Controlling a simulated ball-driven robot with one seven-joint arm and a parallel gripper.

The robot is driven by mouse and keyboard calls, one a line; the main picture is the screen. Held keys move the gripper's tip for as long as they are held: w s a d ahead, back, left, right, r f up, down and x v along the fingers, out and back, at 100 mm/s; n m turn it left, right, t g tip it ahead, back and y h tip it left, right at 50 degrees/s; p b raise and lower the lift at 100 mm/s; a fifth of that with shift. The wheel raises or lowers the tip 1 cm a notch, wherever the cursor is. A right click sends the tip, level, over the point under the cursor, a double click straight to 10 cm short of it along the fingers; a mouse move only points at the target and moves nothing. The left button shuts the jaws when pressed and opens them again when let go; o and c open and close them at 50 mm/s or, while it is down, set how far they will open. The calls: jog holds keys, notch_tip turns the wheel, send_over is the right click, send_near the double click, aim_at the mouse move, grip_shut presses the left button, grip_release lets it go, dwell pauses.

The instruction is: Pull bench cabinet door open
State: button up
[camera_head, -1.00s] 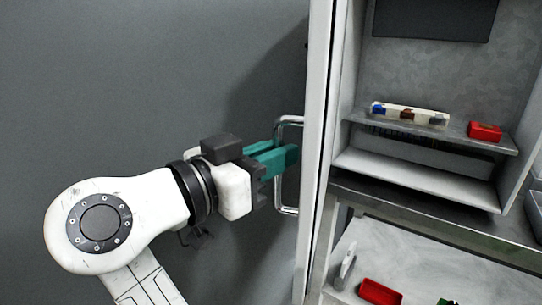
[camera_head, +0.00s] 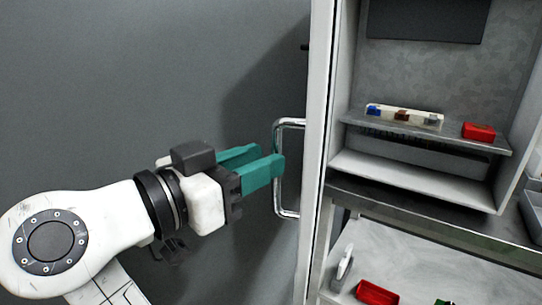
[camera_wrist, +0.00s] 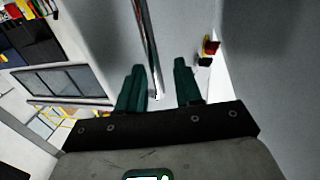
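The cabinet door shows its pale edge (camera_head: 318,150) as an upright strip, with the shelves visible to its right. A chrome bar handle (camera_head: 277,195) stands upright on the left side of that strip. My gripper (camera_head: 268,155) has two teal fingers, spread apart, with tips just left of the handle in the head view. In the wrist view my gripper (camera_wrist: 157,80) also shows spread fingers, with a thin shiny bar (camera_wrist: 150,45) visible between them, probably the handle. I cannot tell whether the bar lies between the tips or beyond them. No grip on it shows.
To the right, a shelf (camera_head: 430,135) carries a pale tray of small parts (camera_head: 404,117) and a red box (camera_head: 478,132). Lower, a worktop (camera_head: 400,255) holds another red box (camera_head: 377,292). Grey surface (camera_head: 130,80) fills the left.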

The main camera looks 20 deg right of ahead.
jog(key=v, duration=0.7)
jog(key=shift+a, duration=0.2)
